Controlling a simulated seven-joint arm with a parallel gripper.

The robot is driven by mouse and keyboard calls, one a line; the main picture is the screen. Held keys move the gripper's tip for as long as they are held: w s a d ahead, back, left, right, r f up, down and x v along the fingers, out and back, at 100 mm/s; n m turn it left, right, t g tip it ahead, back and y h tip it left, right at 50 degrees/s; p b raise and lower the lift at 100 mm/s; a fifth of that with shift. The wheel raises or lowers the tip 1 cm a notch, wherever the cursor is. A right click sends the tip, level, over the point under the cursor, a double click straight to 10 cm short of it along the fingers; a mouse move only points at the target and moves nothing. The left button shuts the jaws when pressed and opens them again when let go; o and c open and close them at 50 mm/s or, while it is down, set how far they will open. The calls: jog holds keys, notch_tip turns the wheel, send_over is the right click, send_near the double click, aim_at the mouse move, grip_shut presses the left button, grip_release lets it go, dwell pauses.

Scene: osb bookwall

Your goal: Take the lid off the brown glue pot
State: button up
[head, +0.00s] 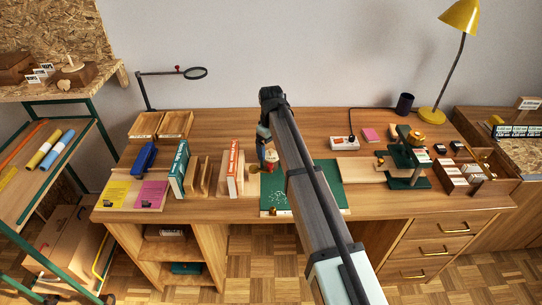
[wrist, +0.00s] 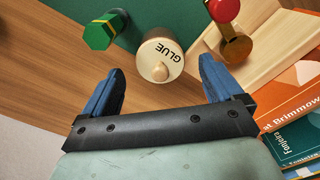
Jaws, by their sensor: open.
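The glue pot's round cream lid (wrist: 150,50), marked GLUE, faces the camera in the wrist view, with a small knob (wrist: 160,73) on it. The pot's body is mostly hidden under the lid, so its brown colour is hard to make out. My gripper (wrist: 160,66) is open, its two blue fingers on either side of the lid's near edge. They appear apart from it; the height gap is hard to tell. In the head view my gripper (head: 266,146) is over the desk beside the green mat, and my arm hides part of that area.
A green hexagonal piece with a yellow band (wrist: 100,33) stands left of the pot. A red-topped brass piece (wrist: 232,38) is to the right. Upright books (head: 234,168) stand left of the green mat (head: 333,192). A magnifier (head: 194,73) is behind, a green device (head: 405,160) at right.

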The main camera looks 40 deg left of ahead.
jog(key=shift+f, duration=0.75)
jog(key=shift+c, duration=0.3)
jog(key=c, duration=1)
jog(key=shift+c, duration=0.2)
jog(key=shift+r, duration=0.2)
